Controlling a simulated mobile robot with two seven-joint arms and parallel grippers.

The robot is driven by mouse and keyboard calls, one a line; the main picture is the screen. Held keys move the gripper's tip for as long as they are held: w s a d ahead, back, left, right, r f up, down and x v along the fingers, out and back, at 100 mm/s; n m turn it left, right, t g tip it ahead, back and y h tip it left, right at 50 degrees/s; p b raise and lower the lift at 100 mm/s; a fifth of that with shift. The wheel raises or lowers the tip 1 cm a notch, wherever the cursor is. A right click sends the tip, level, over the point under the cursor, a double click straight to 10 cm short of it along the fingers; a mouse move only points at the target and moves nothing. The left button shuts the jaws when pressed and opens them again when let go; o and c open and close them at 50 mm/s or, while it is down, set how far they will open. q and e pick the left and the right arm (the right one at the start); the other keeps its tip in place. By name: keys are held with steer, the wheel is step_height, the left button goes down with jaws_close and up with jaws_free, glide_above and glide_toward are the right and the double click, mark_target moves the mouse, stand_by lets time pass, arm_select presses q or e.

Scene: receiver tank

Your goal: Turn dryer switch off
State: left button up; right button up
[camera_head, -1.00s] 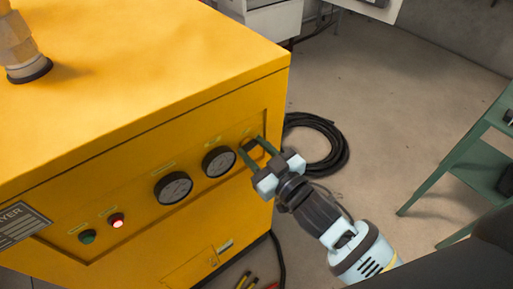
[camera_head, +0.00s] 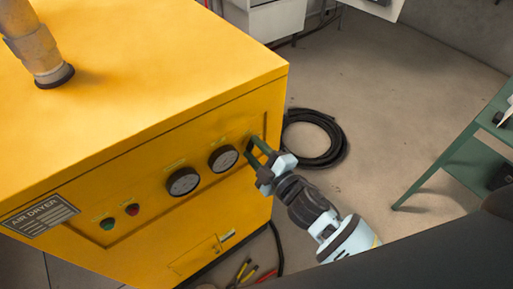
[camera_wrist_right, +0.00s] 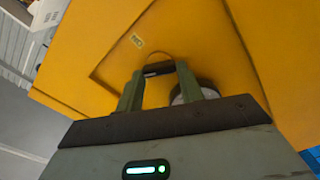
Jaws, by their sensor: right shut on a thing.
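The yellow air dryer (camera_head: 150,110) fills the left of the head view, with a recessed control panel on its front. My right gripper (camera_head: 254,148) is at the panel's right end. In the right wrist view, its two green fingers (camera_wrist_right: 158,75) are shut on a black switch knob (camera_wrist_right: 158,68) below a small label. The knob is mostly hidden by the fingers in the head view. A red lamp (camera_head: 132,209) and a green lamp (camera_head: 108,224) both look unlit. My left gripper is not in view.
Two round gauges, one (camera_head: 223,158) next to the knob and one (camera_head: 183,181) further left, sit on the panel. A coiled black hose (camera_head: 325,155) lies on the floor behind my gripper. A green table (camera_head: 475,150) stands at right. Pliers (camera_head: 245,272) lie below the dryer.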

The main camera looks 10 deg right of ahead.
steer(key=n, duration=0.2)
steer(key=shift+n, duration=0.4)
steer(key=shift+f+n+p, duration=0.1)
steer(key=shift+n+p, duration=0.35)
steer(key=shift+n, duration=1.05)
steer(key=o, duration=0.7)
steer(key=v, duration=0.7)
steer(key=shift+s+d+b, duration=0.15)
steer(key=shift+s+b, duration=0.2)
